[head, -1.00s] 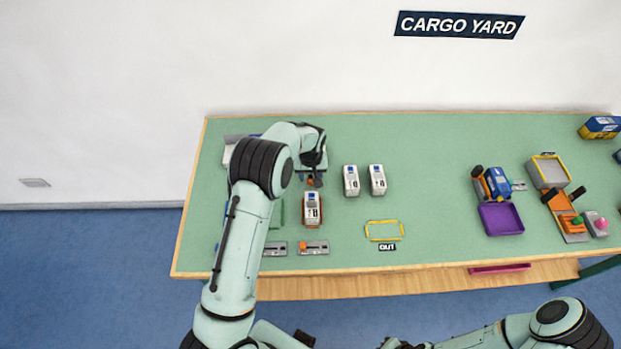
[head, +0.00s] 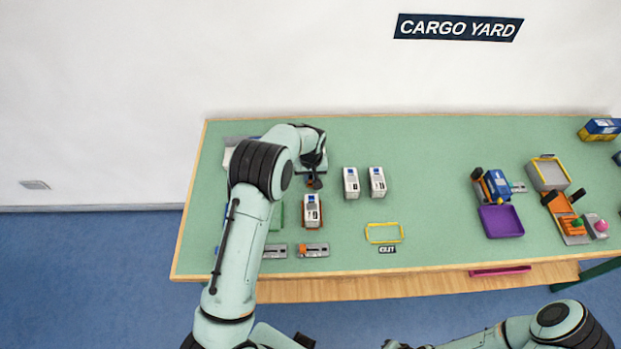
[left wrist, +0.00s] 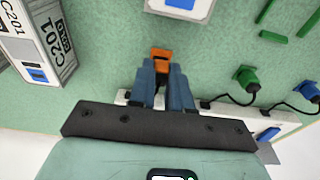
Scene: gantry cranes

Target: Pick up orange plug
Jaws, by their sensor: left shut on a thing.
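The orange plug (left wrist: 161,54) shows in the left wrist view, its top end standing out between the tips of the two blue-grey fingers. My left gripper (left wrist: 161,75) is shut on it; the fingers hide most of its body. Behind the fingers lies a white panel (left wrist: 120,97), partly hidden by my gripper. In the head view my left gripper (head: 315,182) is over the back left of the table, and the plug is too small to make out there. My right arm is at the lower right; its fingers do not show.

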